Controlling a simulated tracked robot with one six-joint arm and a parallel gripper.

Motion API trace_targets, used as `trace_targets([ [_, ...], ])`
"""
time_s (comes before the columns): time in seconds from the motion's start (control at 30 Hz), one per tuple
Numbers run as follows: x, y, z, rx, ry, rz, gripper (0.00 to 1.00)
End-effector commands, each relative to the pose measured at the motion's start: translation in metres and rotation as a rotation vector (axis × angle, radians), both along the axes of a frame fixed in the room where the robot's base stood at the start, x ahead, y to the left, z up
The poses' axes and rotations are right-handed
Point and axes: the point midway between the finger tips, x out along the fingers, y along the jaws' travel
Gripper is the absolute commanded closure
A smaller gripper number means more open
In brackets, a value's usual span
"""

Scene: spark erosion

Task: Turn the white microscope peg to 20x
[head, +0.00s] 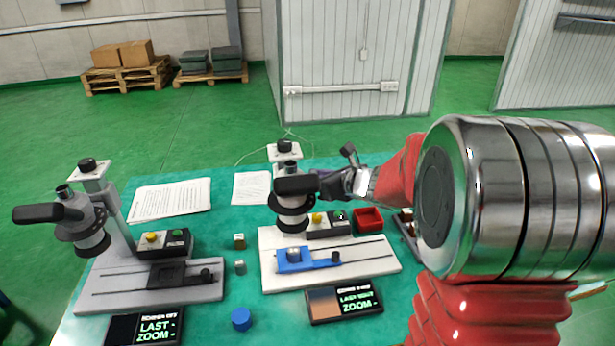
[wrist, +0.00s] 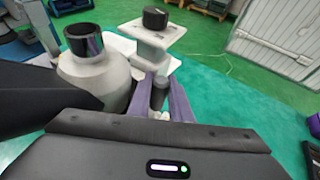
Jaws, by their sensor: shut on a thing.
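The white microscope (head: 262,250) stands right of centre on the table, with a white base and column and a grey optical head (head: 292,205). A black arm piece (head: 295,184) juts from its head toward the head camera. My gripper (head: 325,184) reaches in from the right, beside the head. In the wrist view its purple fingers (wrist: 157,98) are shut on a small dark peg (wrist: 159,95) beside the pale head (wrist: 95,75). The peg's far end and any zoom marks are hidden. A display (head: 345,304) in front of the base shows small green text, partly unreadable.
A grey microscope (head: 150,284) stands at the left with its own display (head: 145,328). A blue cap (head: 241,318), small blocks, a red tray (head: 368,220) and papers (head: 170,198) lie on the green table. My arm covers the right side.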

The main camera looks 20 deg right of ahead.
Motion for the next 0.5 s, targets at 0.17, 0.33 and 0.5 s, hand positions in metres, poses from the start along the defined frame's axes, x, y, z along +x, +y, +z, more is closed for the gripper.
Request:
trace_targets([
  [0.17, 0.0002, -0.0027, 0.0011, -0.001, -0.002, -0.007, 1.00],
  [0.33, 0.0001, -0.0027, 0.0009, -0.001, -0.002, -0.007, 0.77],
  [0.5, -0.0001, -0.0026, 0.0003, 0.000, 0.000, -0.006, 0.74],
])
